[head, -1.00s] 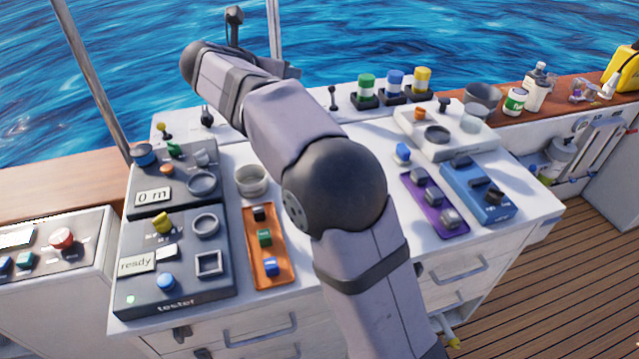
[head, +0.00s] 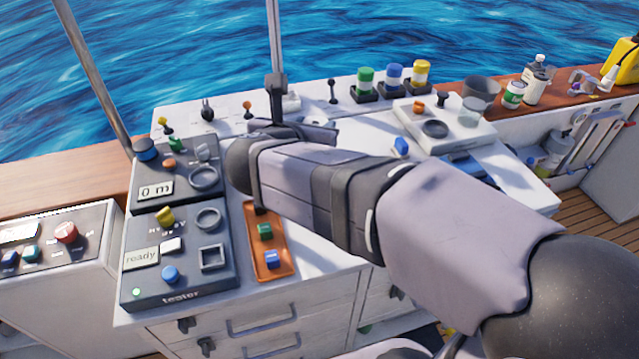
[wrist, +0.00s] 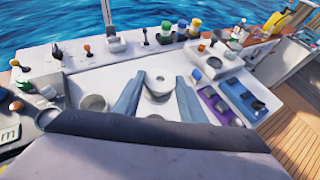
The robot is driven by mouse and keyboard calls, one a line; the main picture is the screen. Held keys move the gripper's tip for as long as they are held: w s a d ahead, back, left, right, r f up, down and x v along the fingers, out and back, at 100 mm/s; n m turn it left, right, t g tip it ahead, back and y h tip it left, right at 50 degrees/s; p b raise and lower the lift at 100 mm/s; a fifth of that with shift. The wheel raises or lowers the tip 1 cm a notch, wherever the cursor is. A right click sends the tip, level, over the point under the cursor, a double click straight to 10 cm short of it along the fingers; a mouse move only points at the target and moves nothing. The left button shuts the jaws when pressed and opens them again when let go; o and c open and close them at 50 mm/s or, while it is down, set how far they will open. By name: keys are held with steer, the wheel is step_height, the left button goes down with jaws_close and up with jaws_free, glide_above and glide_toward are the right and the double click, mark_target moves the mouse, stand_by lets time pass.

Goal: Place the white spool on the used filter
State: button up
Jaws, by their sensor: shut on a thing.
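In the wrist view, my gripper (wrist: 160,78) has its two blue-grey fingers on either side of the white spool (wrist: 157,84). It is shut on the spool, which shows a round top with a small hole. The white worktop is behind and below it; I cannot tell the height above it. A pale, open-topped round cup (wrist: 93,103) stands left of the fingers in the wrist view. I cannot tell whether this cup is the used filter, and nothing else is clearly recognisable as it.
The dark tester panel (head: 185,290) and an orange tray (head: 270,273) with coloured blocks are at left. A purple tray (wrist: 217,108) and a blue tray (wrist: 241,98) lie right of the fingers. Capped bottles (head: 395,76) stand at the back. A white fixture (head: 465,135) is at right.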

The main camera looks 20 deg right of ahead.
steer(key=shift+s+d+f+b, duration=0.15)
steer(key=shift+f+b, duration=0.15)
steer(key=shift+f, duration=1.7)
steer(key=shift+s+f+b, duration=0.15)
steer(key=shift+f+b, duration=0.2)
steer(key=shift+f, duration=1.7)
steer(key=shift+s+d+f+b, duration=0.15)
steer(key=shift+f+b, duration=0.15)
steer(key=shift+f, duration=1.7)
steer(key=shift+f, duration=0.15)
steer(key=o, duration=1)
steer(key=shift+o, duration=0.2)
steer(key=shift+r, duration=0.2)
steer(key=v, duration=1.2)
steer(key=shift+a+f, duration=0.1)
